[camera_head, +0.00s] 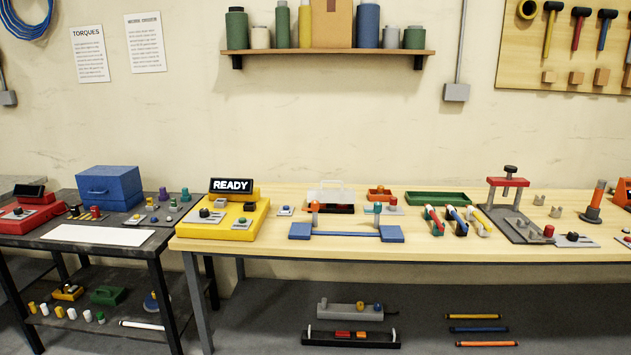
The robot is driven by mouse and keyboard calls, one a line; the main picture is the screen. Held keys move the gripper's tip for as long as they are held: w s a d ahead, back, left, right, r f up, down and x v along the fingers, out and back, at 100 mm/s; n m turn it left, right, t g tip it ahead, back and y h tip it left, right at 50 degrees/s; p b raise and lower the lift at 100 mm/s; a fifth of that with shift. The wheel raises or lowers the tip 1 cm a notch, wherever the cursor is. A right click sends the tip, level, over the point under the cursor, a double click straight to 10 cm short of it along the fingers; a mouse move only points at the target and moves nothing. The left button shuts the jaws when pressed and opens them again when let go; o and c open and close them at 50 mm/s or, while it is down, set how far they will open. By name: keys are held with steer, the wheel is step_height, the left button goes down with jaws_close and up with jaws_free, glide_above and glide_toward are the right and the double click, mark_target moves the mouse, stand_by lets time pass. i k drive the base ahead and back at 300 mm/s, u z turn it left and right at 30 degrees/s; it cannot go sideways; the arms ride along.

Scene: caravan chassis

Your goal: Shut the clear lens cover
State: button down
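A clear, see-through cover (331,197) with a pale handle-like top edge stands on the wooden workbench (480,247), near the middle of the picture. It looks upright at the back of a low dark base with some red (344,209). From this far I cannot tell its exact angle or where its hinge is. An orange-topped post of a blue fixture (345,234) stands in front and hides part of the base. My gripper is not in view.
An orange bin (380,194) and green tray (438,198) are to the right. The bench's front strip is clear.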

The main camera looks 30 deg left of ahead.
mark_target(325, 195)
steer(key=z, duration=0.7)
steer(key=k, duration=0.2)
steer(key=u, duration=2.8)
steer(key=i, duration=0.95)
steer(key=u, duration=0.1)
steer(key=k, duration=0.4)
